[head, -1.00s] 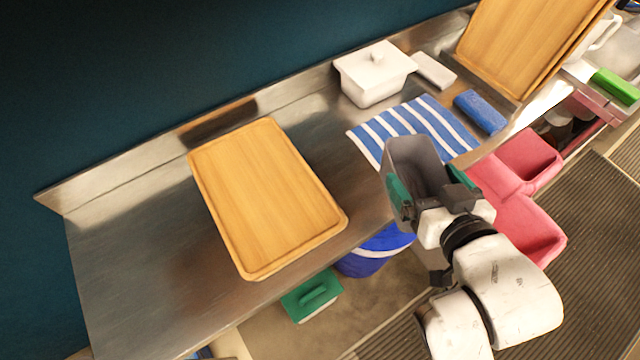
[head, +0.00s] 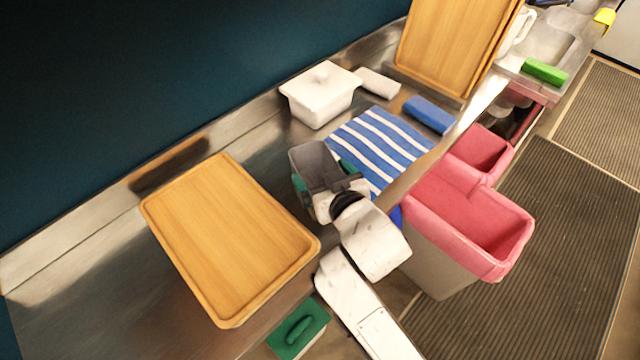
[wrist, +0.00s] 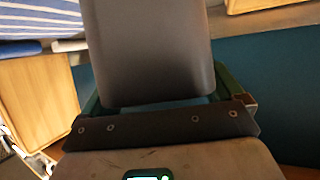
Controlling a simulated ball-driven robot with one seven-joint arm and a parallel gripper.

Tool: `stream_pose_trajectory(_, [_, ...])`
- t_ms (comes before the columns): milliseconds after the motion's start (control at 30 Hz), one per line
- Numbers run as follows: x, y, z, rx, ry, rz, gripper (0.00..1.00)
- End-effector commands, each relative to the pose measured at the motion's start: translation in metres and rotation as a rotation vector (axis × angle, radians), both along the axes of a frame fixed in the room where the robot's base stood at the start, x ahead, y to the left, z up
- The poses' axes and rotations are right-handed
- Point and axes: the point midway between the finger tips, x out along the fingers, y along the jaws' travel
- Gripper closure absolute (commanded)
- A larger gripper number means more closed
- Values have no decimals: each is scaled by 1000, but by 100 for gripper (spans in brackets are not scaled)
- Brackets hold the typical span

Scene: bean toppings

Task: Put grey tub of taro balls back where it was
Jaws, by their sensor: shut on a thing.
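The grey tub (head: 312,165) is held in my gripper (head: 322,184), over the steel counter between the wooden tray and the striped cloth. My green fingers grip the tub at its sides. In the wrist view the tub (wrist: 150,50) fills the upper middle, between the green fingers (wrist: 160,100). The tub's contents cannot be made out. Whether its base touches the counter is hidden.
A wooden tray (head: 228,235) lies left of the tub. A striped cloth (head: 385,140) lies to the right, with a white lidded pot (head: 320,100) behind. A blue block (head: 429,114) lies beyond the cloth. Pink-lined bins (head: 455,215) stand off the counter's front edge.

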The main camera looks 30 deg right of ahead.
Motion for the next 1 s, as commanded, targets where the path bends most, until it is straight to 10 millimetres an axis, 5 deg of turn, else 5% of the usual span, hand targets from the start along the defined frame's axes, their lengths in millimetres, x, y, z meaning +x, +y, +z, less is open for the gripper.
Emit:
stream_pose_trajectory(400, [8,3,-38,-2,-1,2,42])
stream_pose_trajectory(800, [8,3,-44,-1,-2,1,42])
stream_pose_trajectory(833, [7,3,-43,-1,-1,1,3])
stream_pose_trajectory(1000, [7,3,-43,-1,-1,1,0])
